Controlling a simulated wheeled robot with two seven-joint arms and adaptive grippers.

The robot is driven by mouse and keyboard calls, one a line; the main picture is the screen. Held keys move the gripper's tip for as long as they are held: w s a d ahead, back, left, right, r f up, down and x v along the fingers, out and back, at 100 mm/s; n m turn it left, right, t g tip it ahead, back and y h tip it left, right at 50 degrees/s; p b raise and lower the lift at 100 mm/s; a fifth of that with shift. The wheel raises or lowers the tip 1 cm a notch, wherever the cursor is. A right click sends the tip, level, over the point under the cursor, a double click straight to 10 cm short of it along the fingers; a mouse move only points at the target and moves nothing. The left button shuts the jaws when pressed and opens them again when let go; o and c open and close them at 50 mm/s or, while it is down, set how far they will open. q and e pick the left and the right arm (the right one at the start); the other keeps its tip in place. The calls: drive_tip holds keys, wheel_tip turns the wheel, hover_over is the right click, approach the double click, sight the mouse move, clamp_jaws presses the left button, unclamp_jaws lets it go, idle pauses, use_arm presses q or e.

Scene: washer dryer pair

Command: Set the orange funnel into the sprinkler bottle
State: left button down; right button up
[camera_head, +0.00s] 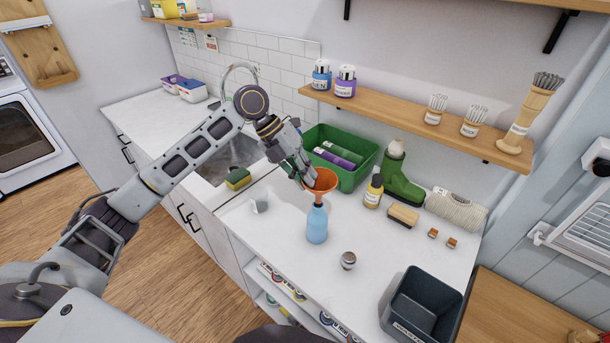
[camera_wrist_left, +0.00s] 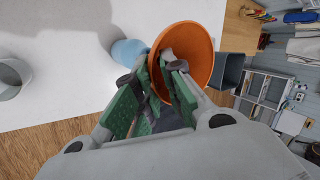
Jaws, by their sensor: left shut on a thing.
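The orange funnel (camera_head: 322,184) is in my left gripper (camera_head: 308,178), whose fingers are shut on its rim. The light blue sprinkler bottle (camera_head: 317,226) stands upright on the white counter, directly below the funnel. The funnel's lower end meets the bottle's top in the head view; whether the spout is inside the neck I cannot tell. In the left wrist view the funnel (camera_wrist_left: 202,58) sits tilted between the green-padded fingers (camera_wrist_left: 165,78), with the bottle (camera_wrist_left: 128,51) partly hidden behind it. My right gripper is not in view.
A small jar (camera_head: 348,261) and dark bin (camera_head: 422,306) are nearer. The sink (camera_head: 222,160) is left.

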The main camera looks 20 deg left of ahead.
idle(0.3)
use_arm(q)
drive_tip(key=shift+p, duration=0.35)
idle(0.5)
drive_tip(key=shift+f+b, duration=0.3)
drive_tip(key=shift+f, duration=0.15)
idle(0.7)
drive_tip(key=shift+f+b, duration=0.3)
drive_tip(key=shift+f, duration=0.3)
idle(0.4)
drive_tip(key=shift+f, duration=0.4)
idle(0.4)
drive_tip(key=c, duration=1.4)
unclamp_jaws()
drive_tip(key=shift+c, duration=0.2)
